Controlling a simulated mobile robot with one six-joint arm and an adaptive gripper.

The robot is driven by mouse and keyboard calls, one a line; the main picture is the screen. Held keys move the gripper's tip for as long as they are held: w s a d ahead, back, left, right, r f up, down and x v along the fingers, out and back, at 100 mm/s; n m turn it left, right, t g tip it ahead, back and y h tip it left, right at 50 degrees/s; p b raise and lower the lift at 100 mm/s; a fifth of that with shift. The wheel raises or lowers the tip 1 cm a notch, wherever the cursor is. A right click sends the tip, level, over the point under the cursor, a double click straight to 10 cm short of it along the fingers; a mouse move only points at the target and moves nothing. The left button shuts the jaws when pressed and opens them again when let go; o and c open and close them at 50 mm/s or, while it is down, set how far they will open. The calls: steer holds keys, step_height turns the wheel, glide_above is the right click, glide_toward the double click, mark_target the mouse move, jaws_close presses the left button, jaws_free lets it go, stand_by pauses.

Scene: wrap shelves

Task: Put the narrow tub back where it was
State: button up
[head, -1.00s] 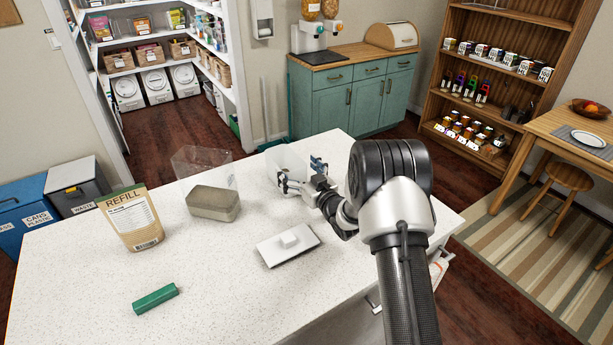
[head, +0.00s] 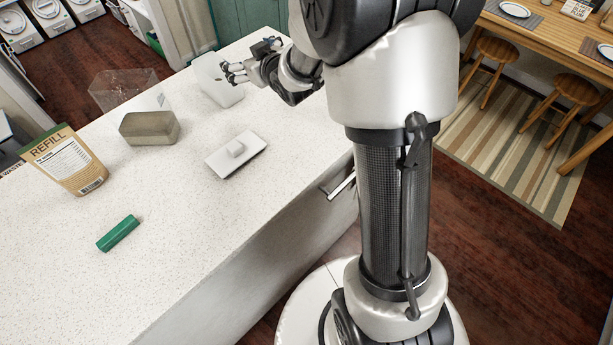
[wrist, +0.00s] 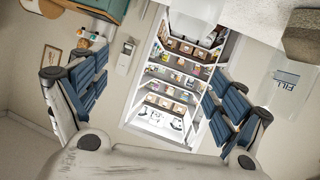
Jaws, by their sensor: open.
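A pale, translucent tub (head: 214,84), which looks like the narrower of two tubs, stands on the counter near its far edge. My gripper (head: 250,58) is at its right side, with the fingers spread and partly overlapping it in the head view. I cannot tell whether they touch it. In the wrist view my gripper (wrist: 158,85) is open, with nothing seen between its blue-padded fingers. A pale shape at the top of that view may be the tub.
A white lid (head: 236,155) with a knob lies on the counter (head: 180,230). A refill pouch (head: 67,160) stands at the left, and a green block (head: 118,233) lies nearer. Pantry shelves (wrist: 175,90) show in the wrist view.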

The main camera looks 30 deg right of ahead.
steer(key=s+r+m+g+h, duration=0.1)
steer(key=s+r+g, duration=0.15)
steer(key=s, duration=0.65)
steer(key=s+r+m+g+h, duration=0.15)
steer(key=s+r, duration=0.25)
steer(key=s, duration=0.5)
steer(key=s+a+f+g, duration=0.1)
steer(key=s+a+g, duration=0.1)
steer(key=s, duration=0.9)
steer(key=s+a+f+g+y, duration=0.1)
steer(key=s+a+g, duration=0.2)
steer(key=s, duration=0.8)
steer(key=shift+s+a+f, duration=0.15)
steer(key=shift+a, duration=0.1)
